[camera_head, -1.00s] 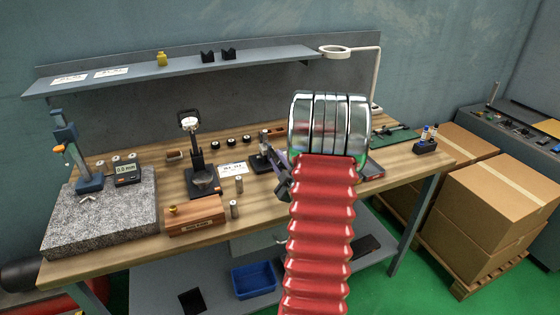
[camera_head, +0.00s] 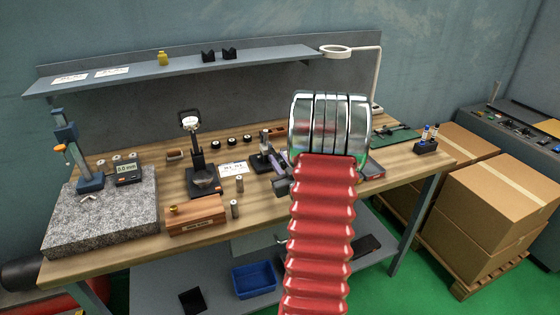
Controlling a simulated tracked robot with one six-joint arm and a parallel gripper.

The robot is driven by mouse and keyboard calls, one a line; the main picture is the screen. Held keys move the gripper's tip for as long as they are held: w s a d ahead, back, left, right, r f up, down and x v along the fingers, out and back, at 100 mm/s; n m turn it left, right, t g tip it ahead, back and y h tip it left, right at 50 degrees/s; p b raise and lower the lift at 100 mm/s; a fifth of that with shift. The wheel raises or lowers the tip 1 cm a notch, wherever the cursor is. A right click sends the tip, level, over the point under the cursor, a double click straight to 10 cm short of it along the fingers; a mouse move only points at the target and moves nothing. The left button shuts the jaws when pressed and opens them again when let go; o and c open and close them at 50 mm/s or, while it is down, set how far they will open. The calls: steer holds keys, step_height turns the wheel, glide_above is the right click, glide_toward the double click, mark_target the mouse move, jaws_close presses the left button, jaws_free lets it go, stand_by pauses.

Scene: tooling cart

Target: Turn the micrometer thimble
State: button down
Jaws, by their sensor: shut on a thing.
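The micrometer (camera_head: 264,138) is on a small dark stand (camera_head: 258,163) near the middle of the bench, just left of my arm. It is small and partly covered, so its scale cannot be read. My gripper (camera_head: 270,157) reaches it from the right and front, with a grey-purple finger against it. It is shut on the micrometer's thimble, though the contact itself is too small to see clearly. The rest of my gripper is hidden behind my red bellows arm and its metal joint.
Left of the micrometer stand a dial gauge on a stand (camera_head: 190,124), a white card (camera_head: 233,169), small metal cylinders (camera_head: 239,184) and a wooden box (camera_head: 196,215). A granite plate (camera_head: 100,225) is at far left. A shelf (camera_head: 180,72) runs above.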

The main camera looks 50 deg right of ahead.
steer(key=shift+m, duration=0.3)
steer(key=c, duration=2)
jaws_free()
steer(key=shift+s, duration=0.1)
steer(key=v, duration=1.3)
steer(key=shift+s+a+f, duration=0.1)
steer(key=shift+s+a, duration=0.1)
steer(key=shift+s, duration=0.1)
